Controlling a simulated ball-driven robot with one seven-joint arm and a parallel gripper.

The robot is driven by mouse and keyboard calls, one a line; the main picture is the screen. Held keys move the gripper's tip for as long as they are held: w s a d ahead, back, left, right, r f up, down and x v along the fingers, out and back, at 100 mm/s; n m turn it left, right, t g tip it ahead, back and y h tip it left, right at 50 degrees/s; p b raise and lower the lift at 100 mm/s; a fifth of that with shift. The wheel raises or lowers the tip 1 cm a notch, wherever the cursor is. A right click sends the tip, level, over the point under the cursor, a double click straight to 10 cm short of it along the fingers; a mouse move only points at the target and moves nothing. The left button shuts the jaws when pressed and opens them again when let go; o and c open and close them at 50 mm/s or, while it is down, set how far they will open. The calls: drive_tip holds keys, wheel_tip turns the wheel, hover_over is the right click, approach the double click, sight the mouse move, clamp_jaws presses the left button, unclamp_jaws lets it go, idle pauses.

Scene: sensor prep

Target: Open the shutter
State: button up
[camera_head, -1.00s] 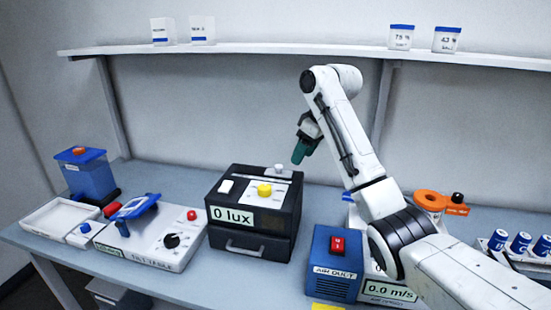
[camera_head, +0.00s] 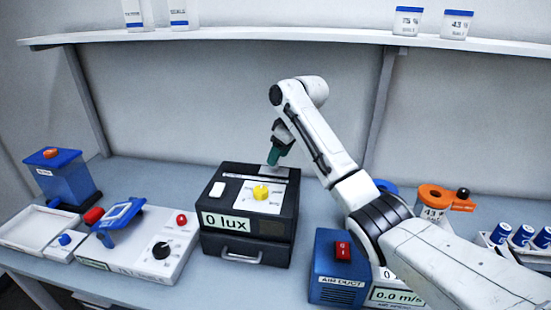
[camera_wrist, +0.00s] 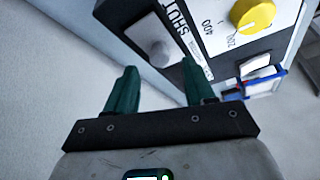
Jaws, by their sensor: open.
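The black light box (camera_head: 247,217) with a "0 lux" display stands mid-bench. Its top has a yellow dial (camera_head: 261,192), a white switch and a metal plate near the back. In the wrist view, a pale round knob (camera_wrist: 158,52) sits on this plate beside lettering that reads "SHUT", partly cut off. The yellow dial also shows there (camera_wrist: 254,14). My gripper (camera_head: 275,158) is over the back edge of the box. In the wrist view its green fingers (camera_wrist: 153,88) are apart and empty, with the knob beyond the gap between them, and no contact shows.
A blue air duct unit (camera_head: 338,268) with a red switch stands right of the box. A white instrument (camera_head: 160,250) with a black knob stands left. The shelf (camera_head: 300,45) runs above, behind my arm. Jars on a rack are at right.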

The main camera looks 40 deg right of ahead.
drive_tip(key=shift+x, duration=1.65)
clamp_jaws()
